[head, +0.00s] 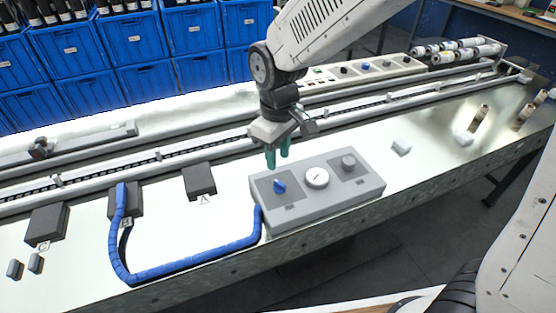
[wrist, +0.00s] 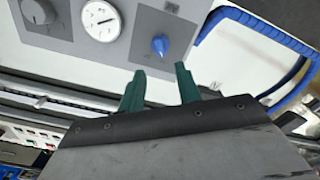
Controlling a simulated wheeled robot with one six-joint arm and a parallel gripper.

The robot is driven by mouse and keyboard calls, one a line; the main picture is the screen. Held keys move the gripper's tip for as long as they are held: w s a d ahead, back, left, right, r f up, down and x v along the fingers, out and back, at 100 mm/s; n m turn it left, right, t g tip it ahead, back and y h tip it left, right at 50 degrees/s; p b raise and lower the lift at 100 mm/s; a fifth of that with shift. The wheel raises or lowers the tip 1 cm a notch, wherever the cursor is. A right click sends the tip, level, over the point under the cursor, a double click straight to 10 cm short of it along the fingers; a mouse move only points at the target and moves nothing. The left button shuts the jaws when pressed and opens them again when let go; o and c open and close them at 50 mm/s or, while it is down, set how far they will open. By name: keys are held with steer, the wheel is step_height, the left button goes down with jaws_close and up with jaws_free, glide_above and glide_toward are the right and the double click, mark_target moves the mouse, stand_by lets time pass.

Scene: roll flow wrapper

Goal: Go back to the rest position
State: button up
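My gripper (head: 277,160) hangs from the arm above the left part of a grey control box (head: 330,202), pointing down. Its two green fingers also show in the wrist view (wrist: 160,88), apart and with nothing between them. The box carries a blue knob (head: 280,186), a round white dial (head: 317,177) and a dark grey knob (head: 348,162). In the wrist view the blue knob (wrist: 160,45) lies just beyond the fingertips, with a gap between. The dial (wrist: 101,20) is to its left.
A blue hose (head: 190,268) runs from the box to a black block (head: 126,201). More black blocks (head: 199,180) stand along the conveyor rail (head: 170,152). Blue crates (head: 135,38) stack behind. Film rolls (head: 460,48) sit at the back right.

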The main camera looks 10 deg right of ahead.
stand_by(0.4)
steer(key=shift+s+d, duration=0.2)
steer(key=shift+s, duration=0.1)
steer(key=s+d+r+m, duration=0.4)
steer(key=s+d+r, duration=0.2)
steer(key=s+d, duration=0.3)
steer(key=s+d+r+m+t, duration=0.1)
steer(key=s+d+r+m, duration=0.4)
steer(key=s+d, duration=0.5)
steer(key=shift+s+d+r, duration=0.25)
steer(key=shift+d+r, duration=0.4)
steer(key=shift+d, duration=0.2)
